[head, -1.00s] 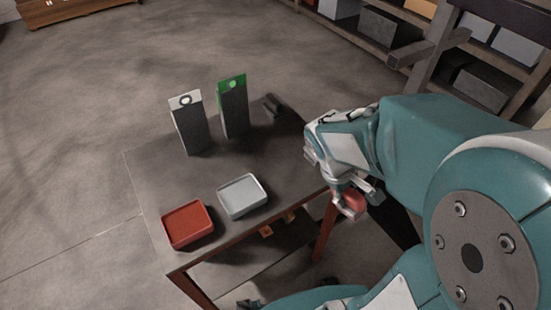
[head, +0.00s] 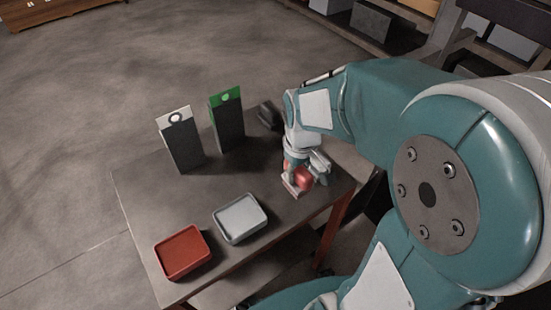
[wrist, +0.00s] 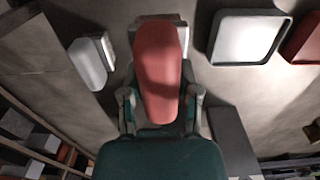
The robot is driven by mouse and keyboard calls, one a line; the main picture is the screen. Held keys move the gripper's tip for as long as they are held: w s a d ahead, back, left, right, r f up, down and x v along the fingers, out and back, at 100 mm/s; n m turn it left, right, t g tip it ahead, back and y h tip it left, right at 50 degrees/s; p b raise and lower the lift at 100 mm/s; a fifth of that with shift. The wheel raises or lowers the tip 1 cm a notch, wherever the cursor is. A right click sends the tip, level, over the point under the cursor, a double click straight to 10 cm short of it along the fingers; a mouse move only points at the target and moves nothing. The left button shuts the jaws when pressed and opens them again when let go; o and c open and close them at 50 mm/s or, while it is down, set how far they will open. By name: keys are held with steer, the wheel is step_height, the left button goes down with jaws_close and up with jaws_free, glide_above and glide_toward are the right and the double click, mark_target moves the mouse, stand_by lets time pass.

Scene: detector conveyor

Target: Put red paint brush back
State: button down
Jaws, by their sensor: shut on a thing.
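My gripper (wrist: 157,95) is shut on the red paint brush (wrist: 158,70), a rounded red piece with a pale grey block at its far end. In the head view the red brush (head: 305,178) shows in my gripper (head: 297,183), over the right part of the table; I cannot tell whether it touches the top. A red tray (head: 182,252) lies at the table's front left, and a grey-white tray (head: 240,219) lies between it and my gripper. Both trays look empty. In the wrist view the grey-white tray (wrist: 248,38) and part of the red tray (wrist: 303,40) are to the right.
Two dark upright blocks stand at the back of the table (head: 140,210), one white-topped (head: 182,145), one green-topped (head: 228,128). A small dark object (head: 268,116) lies beside them. In the wrist view a white rounded piece (wrist: 88,65) lies left of the red brush. Shelving (head: 370,25) stands behind.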

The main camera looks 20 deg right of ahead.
steer(key=w+f, duration=0.1)
steer(key=f, duration=0.1)
steer(key=w+a+f, duration=0.1)
steer(key=w+f, duration=0.1)
steer(key=w+a+f, duration=0.1)
steer(key=f, duration=0.1)
steer(key=shift+w, duration=0.3)
step_height(320, 180, down, 3)
steer(key=shift+w+f, duration=0.1)
steer(key=shift+c, duration=1.7)
jaws_free()
step_height(320, 180, up, 12)
steer(key=s+r+m+t, duration=0.3)
steer(key=s+r+t, duration=0.2)
steer(key=s+r, duration=0.5)
steer(key=shift+s+r+m+t, duration=0.2)
steer(key=shift+s+m+t, duration=0.1)
steer(key=shift+s, duration=1.85)
